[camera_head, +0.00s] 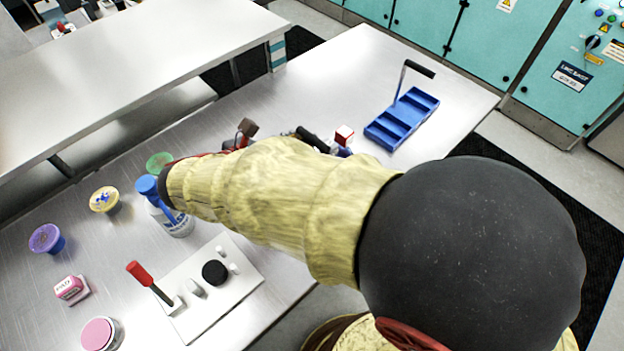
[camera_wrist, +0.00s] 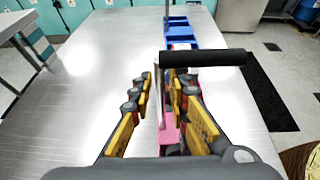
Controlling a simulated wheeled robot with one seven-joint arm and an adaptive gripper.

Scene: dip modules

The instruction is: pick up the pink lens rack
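The pink lens rack shows in the wrist view as a pink strip (camera_wrist: 169,128) low between my fingers. Its thin upright post carries a black bar handle (camera_wrist: 205,58) that reaches to the right. My gripper (camera_wrist: 161,85) is open, with yellow-padded fingers on both sides. The post stands between them in the picture, with gaps visible; I cannot tell how deep it sits. In the head view my arm hides the rack's body; a dark handle (camera_head: 312,140) shows just beyond the arm.
A blue rack with a tall handle (camera_head: 402,119) stands beyond, with a red-and-white cube (camera_head: 344,134) nearby. A blue-capped bottle (camera_head: 172,217), a white board with a red-handled post (camera_head: 208,287) and several round-topped items stand at left.

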